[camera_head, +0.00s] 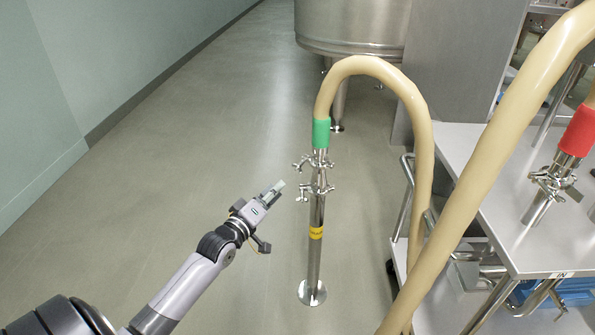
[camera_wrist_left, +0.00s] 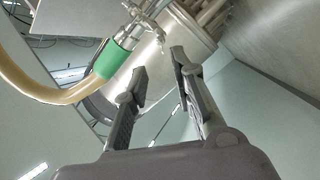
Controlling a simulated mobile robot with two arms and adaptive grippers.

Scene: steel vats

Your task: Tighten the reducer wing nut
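A vertical steel pipe (camera_head: 315,240) stands on a round foot, with a yellow band on it. Near its top are an upper clamp (camera_head: 318,162) and a lower clamp (camera_head: 318,188), with small wing nuts sticking out to the left. The short reducer seems to sit between them. A green cuff (camera_head: 321,132) joins the pipe to a beige hose. My left gripper (camera_head: 278,187) is left of the lower clamp, apart from it. In the left wrist view its two fingers (camera_wrist_left: 160,65) are spread and empty, with a clamp (camera_wrist_left: 147,18) beyond them. My right gripper is not visible.
A beige hose (camera_head: 428,150) arches from the pipe to the right. A steel cart (camera_head: 480,145) stands at right, carrying a red-cuffed pipe (camera_head: 577,132) with a clamp. A steel vat (camera_head: 350,22) is behind. The floor at left is clear up to the wall.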

